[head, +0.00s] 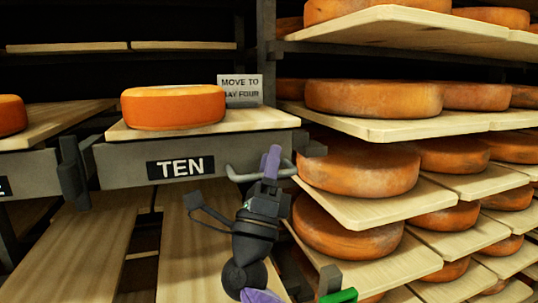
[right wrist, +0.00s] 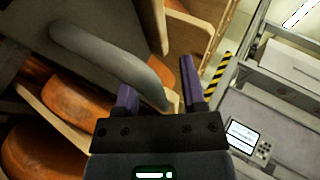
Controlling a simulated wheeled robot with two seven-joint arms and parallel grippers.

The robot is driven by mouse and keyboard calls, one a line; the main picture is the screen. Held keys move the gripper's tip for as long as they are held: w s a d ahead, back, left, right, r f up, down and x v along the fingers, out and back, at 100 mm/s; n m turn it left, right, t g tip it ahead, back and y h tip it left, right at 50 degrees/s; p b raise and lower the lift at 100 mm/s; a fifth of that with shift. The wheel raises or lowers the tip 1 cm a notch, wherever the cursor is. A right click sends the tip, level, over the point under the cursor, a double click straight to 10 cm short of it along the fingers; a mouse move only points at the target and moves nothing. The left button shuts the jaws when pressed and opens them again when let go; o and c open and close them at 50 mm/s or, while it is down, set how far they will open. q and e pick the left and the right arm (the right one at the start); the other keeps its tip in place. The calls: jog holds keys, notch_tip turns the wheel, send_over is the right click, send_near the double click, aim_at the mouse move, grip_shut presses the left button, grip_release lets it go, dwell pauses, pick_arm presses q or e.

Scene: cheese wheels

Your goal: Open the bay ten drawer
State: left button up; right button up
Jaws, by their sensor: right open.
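The bay ten drawer (head: 125,165) has a grey front with a black "TEN" label (head: 180,167). A board on top carries one orange cheese wheel (head: 173,107). Its grey bar handle (head: 236,177) is at the right of the front. My right gripper (head: 271,162) is at this handle, with purple fingers open. In the right wrist view, the handle (right wrist: 110,58) curves down to the space between the fingertips (right wrist: 158,82). I cannot tell whether they touch it. My left gripper is not in view.
A "MOVE TO BAY FOUR" sign (head: 240,91) stands behind the wheel. Racks of cheese wheels (head: 358,168) on boards (head: 385,208) crowd the right side. A grey post (head: 73,170) stands left of the drawer. The wrist view shows a metal shelf unit (right wrist: 265,75) on the right.

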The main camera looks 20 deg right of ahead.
grip_shut()
jog(key=shift+f, duration=0.1)
dwell(1.3)
